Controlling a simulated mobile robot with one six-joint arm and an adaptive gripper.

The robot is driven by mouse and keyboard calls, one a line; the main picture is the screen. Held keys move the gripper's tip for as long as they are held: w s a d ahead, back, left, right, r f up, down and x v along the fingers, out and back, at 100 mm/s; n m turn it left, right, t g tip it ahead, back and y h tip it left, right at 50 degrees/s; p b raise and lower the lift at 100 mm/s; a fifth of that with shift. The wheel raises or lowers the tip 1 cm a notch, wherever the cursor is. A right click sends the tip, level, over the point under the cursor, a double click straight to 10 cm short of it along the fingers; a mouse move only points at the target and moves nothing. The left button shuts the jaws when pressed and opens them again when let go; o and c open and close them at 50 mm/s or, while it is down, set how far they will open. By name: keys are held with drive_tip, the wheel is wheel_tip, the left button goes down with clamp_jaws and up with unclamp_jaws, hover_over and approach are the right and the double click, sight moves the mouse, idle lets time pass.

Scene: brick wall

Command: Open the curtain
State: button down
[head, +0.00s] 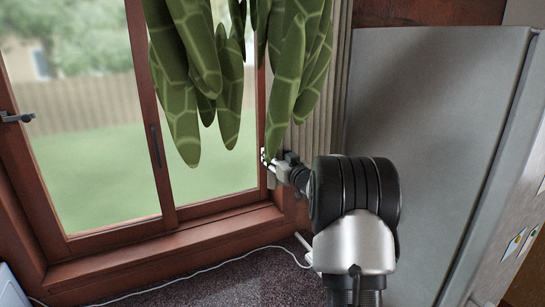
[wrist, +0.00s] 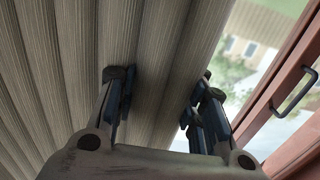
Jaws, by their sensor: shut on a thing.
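The beige pleated curtain (head: 321,118) hangs at the right side of the window, partly hidden by green hanging leaves. It fills the left and middle of the wrist view (wrist: 65,75). My gripper (head: 269,164) is at the curtain's left edge, beside the window's right frame. In the wrist view my gripper (wrist: 160,92) has its fingers on either side of the curtain's edge fold and is shut on it. The window (head: 100,130) has reddish-brown wooden frames, and most of its glass is uncovered.
Long green leaves (head: 187,95) hang in front of the window, above my gripper. A tall grey fridge-like cabinet (head: 430,130) stands close on the right. A white cable (head: 215,263) runs along the dark surface below the sill (head: 165,245).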

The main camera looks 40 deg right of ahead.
drive_tip(key=c, duration=1)
unclamp_jaws()
drive_tip(key=s+a, duration=0.2)
drive_tip(key=s, duration=0.9)
drive_tip(key=shift+s+a, duration=0.2)
drive_tip(key=shift+s, duration=0.2)
